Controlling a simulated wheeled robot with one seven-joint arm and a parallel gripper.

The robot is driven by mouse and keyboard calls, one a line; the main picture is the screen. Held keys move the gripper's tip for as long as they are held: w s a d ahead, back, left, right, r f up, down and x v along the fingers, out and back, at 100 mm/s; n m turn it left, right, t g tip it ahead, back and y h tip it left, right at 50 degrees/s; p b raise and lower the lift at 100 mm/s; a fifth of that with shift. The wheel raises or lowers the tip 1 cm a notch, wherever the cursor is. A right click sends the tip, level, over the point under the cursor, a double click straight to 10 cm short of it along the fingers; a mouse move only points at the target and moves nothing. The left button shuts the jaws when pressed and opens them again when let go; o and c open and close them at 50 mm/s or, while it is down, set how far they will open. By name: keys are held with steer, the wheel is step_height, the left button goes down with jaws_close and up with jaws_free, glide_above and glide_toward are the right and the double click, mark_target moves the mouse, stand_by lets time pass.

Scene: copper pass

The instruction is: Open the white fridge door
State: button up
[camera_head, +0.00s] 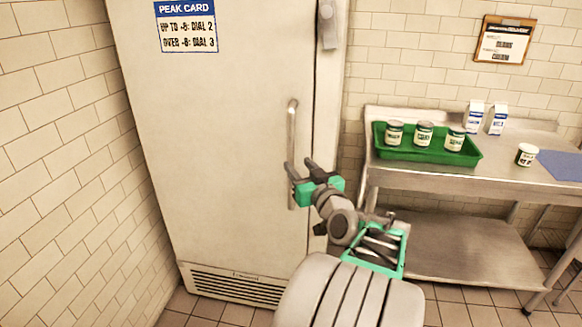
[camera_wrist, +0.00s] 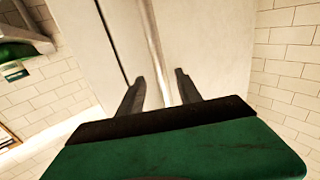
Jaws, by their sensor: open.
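The white fridge door (camera_head: 225,130) stands shut in the head view, with a blue and white "PEAK CARD" sign on its upper part. Its vertical bar handle (camera_head: 292,130) is near the door's right edge. My gripper (camera_head: 299,170) is open at the lower part of the handle. In the wrist view the handle (camera_wrist: 153,45) runs down between the two spread fingers of my gripper (camera_wrist: 160,80), with gaps on both sides. Whether the fingertips reach past the bar is hard to tell.
A steel table (camera_head: 400,176) stands right of the fridge. It holds a green tray (camera_head: 433,157) with 3 jars, two cartons (camera_head: 485,118), a white tub (camera_head: 525,154) and a blue mat (camera_head: 562,164). A tiled wall (camera_head: 60,150) is close on the left.

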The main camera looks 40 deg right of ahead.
mark_target(292, 159)
steer(key=x, duration=0.6)
steer(key=shift+c, duration=0.4)
jaws_close()
stand_by(0.9)
